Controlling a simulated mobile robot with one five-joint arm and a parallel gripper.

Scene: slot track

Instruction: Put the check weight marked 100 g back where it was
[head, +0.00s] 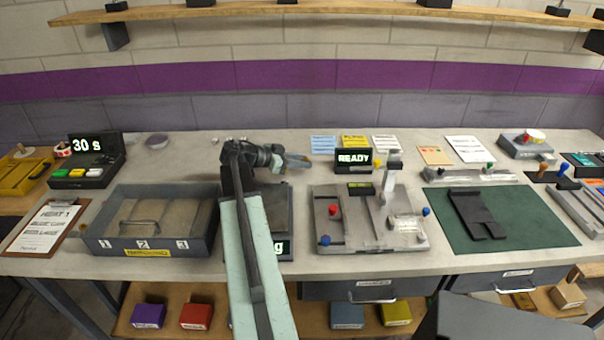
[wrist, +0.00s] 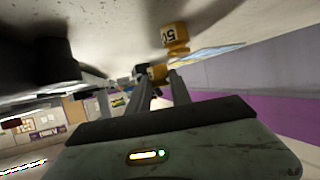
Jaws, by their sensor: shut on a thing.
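My gripper (head: 297,161) reaches over the back of the bench, behind the scale (head: 281,222), its fingers pointing right. In the wrist view my gripper (wrist: 160,82) is shut on a small brass-coloured weight (wrist: 158,73) between the fingertips; its marking is not readable. Another brass weight (wrist: 174,38), with digits that look like 50 upside down, stands just beyond the fingertips, apart from the held one as far as I can tell.
Left of my arm is a grey tray (head: 100,244) with numbered sections, and a timer (head: 96,165) reading 30 s. To the right stand a READY display (head: 353,160), a grey fixture (head: 340,240) with coloured knobs, and a green mat (head: 535,225). A shelf (head: 330,8) runs above.

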